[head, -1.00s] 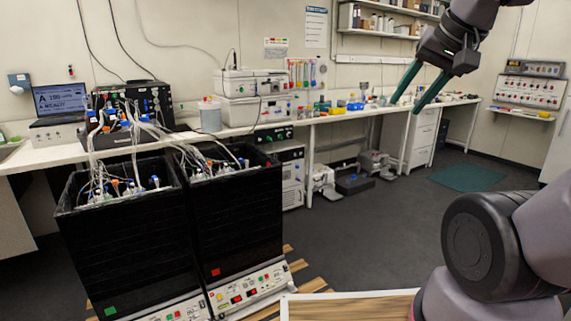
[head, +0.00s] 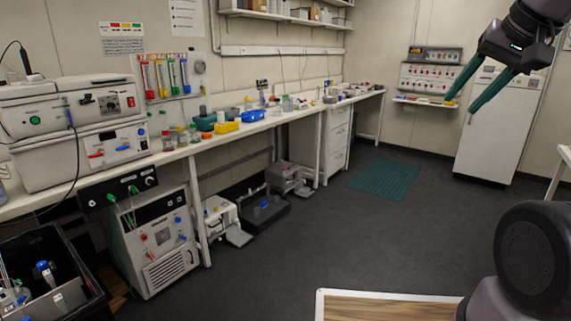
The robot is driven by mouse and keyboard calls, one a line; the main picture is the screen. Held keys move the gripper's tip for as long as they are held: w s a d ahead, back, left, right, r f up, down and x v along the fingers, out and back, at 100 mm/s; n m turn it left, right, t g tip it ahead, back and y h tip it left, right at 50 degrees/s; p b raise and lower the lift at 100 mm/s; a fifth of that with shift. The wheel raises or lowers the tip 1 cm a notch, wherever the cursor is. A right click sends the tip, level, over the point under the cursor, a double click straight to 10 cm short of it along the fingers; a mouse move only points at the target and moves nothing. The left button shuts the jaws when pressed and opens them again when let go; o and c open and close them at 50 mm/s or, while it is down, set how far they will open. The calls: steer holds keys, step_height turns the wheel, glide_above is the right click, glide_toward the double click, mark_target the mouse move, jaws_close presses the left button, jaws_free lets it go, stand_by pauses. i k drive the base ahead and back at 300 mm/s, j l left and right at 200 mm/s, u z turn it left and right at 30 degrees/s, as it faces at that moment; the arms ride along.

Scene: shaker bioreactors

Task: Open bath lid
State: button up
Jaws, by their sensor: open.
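No bath lid can be made out for certain. Two stacked white instruments stand on the bench at the left: an upper unit (head: 60,107) with a rounded, lid-like top that looks closed, and a lower unit (head: 80,158) with a front panel. I cannot tell whether either is the bath. My gripper (head: 461,104) is at the upper right, raised in the air, with its two green fingers apart and nothing between them. It is far from the stacked instruments in the picture.
The long bench (head: 260,124) carries bottles and coloured bins. Under it are a white cabinet unit (head: 155,240) and small devices (head: 222,220). A black tank (head: 70,255) is at lower left, a white fridge (head: 505,125) at right. The middle floor is clear.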

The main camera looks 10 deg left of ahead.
mark_target(84, 81)
steer(key=i+u, duration=0.25)
steer(key=i, duration=0.4)
steer(key=i+l+u, duration=0.2)
steer(key=i, duration=0.45)
steer(key=i+j+u, duration=0.15)
steer(key=i+u, duration=0.45)
steer(key=u, duration=0.15)
steer(key=i+u, duration=0.35)
steer(key=i+j+u, duration=0.45)
steer(key=i+j, duration=0.15)
steer(key=j, duration=0.1)
